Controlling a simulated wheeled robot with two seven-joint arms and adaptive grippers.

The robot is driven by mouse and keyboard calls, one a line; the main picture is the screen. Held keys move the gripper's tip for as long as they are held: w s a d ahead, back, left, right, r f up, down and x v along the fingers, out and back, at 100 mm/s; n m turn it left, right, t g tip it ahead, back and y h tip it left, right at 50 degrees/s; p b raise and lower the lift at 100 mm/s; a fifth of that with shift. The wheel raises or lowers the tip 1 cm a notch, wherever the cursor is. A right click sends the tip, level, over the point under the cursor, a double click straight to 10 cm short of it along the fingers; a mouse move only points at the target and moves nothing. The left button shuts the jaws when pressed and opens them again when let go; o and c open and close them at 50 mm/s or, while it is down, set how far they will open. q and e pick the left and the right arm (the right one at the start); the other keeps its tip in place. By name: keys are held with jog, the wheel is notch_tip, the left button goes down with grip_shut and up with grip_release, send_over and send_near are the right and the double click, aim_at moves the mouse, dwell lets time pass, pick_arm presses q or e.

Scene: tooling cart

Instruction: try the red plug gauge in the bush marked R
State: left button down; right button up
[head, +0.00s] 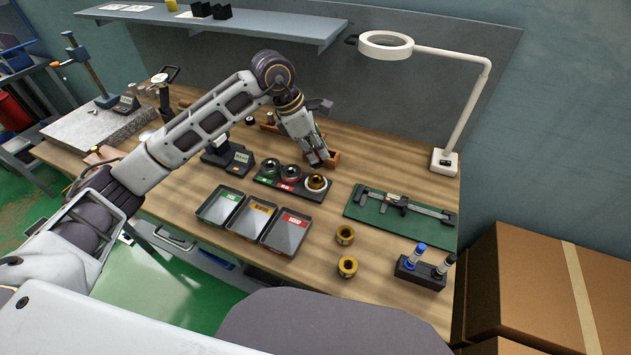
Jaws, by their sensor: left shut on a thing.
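My left gripper (319,161) reaches down over the bench, just behind the right end of a black block. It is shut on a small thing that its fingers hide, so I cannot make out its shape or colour. The black block (277,183) carries three round bushes: a left one (269,166), a middle one (291,172) and a brass-coloured right one (317,183). Green and red labels show on its front; the letters are too small to read. No red plug gauge can be made out. My right gripper is not in view.
Three labelled trays (248,214) stand in front of the block. A caliper lies on a green mat (369,205) at right. Two brass rings (346,235) and a marker holder (420,272) stand nearer.

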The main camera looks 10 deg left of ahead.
pick_arm(q)
jog(key=shift+r+p, duration=0.9)
jog(key=shift+r, duration=1.25)
jog(key=shift+r, duration=0.1)
